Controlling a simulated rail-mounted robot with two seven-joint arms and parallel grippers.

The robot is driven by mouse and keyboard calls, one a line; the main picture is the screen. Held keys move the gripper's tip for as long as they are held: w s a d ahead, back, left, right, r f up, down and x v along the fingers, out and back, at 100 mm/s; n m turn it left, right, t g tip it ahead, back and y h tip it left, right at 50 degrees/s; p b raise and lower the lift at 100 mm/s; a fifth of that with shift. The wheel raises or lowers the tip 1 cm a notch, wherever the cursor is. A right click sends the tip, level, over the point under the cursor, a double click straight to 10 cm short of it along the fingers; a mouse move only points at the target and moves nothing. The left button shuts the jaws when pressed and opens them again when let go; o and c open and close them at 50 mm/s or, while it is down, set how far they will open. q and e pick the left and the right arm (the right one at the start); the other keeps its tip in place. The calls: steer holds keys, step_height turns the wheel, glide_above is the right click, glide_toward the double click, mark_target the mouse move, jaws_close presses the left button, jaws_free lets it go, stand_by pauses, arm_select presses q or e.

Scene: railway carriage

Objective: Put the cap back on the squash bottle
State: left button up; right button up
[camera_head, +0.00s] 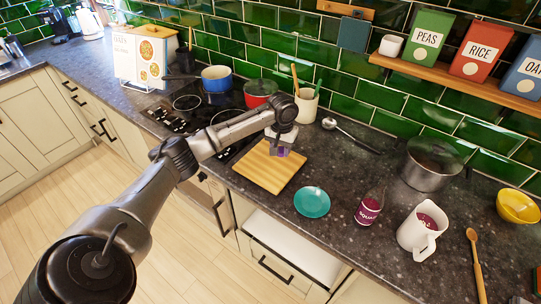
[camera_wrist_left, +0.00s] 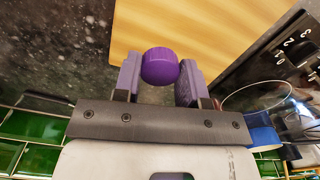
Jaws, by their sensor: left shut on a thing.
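The purple cap (camera_wrist_left: 160,66) is between the two fingers of my left gripper (camera_wrist_left: 160,80), which is shut on it. In the head view my left gripper (camera_head: 281,150) is over the far right part of the wooden board (camera_head: 266,170), with a little purple showing under it. I cannot tell whether the cap touches the board. The squash bottle (camera_head: 370,207), with a purple label, stands upright on the dark counter to the right of the board. Its neck top is small in view, with no cap visible on it. My right gripper is not in view.
A teal plate (camera_head: 312,202) lies between the board and the bottle. A white jug (camera_head: 422,229) of purple drink stands just right of the bottle. A steel pot (camera_head: 430,163) stands behind, a ladle (camera_head: 345,130) lies at the back, and a utensil crock (camera_head: 306,104) stands behind the gripper.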

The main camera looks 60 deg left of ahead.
arm_select(q)
steer(key=w+d+r+b, duration=0.1)
steer(key=w+d+r, duration=0.3)
steer(key=d, duration=0.2)
steer(key=shift+w+r, duration=0.3)
stand_by(0.3)
